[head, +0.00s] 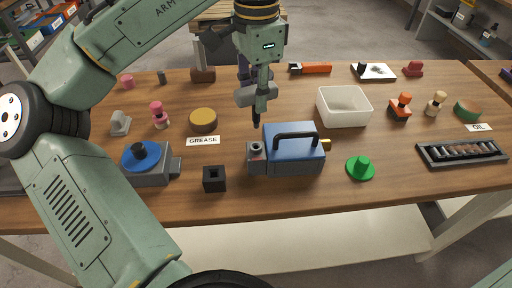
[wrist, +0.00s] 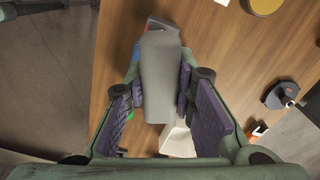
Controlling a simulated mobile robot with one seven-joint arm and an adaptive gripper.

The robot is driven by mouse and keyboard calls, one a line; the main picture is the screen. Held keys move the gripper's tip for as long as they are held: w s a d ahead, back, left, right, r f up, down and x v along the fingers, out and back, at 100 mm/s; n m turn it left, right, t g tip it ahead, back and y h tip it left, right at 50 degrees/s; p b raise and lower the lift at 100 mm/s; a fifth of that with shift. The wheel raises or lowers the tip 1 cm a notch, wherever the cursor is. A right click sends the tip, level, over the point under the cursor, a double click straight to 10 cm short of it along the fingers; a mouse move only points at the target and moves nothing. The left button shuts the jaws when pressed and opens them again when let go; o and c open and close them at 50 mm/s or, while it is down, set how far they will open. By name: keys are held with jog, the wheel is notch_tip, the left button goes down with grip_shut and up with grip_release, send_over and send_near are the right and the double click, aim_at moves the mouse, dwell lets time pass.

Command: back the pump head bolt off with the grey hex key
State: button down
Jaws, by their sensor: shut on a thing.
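My gripper (head: 263,98) is shut on the grey hex key (head: 245,97). The key's thick grey handle (wrist: 162,75) fills the space between the purple-padded fingers in the wrist view. In the head view a dark tip points down below the fingers. The pump (head: 292,148), blue on top with a black carrying handle and a grey base, stands on the bench in front of the gripper. The pump head, a grey block at its left end, has a dark round bolt (head: 256,147) on top. The key's tip is above this bolt, apparently with a gap.
A black square block (head: 214,180) stands left of the pump, and a green knob (head: 360,169) right of it. A white bin (head: 344,106) is behind right. A grey unit with a blue disc (head: 140,159) stands at left. A dark rack (head: 462,153) lies far right.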

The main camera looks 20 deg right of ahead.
jog(key=shift+m, duration=0.6)
jog(key=shift+m, duration=1.2)
jog(key=shift+s, duration=0.1)
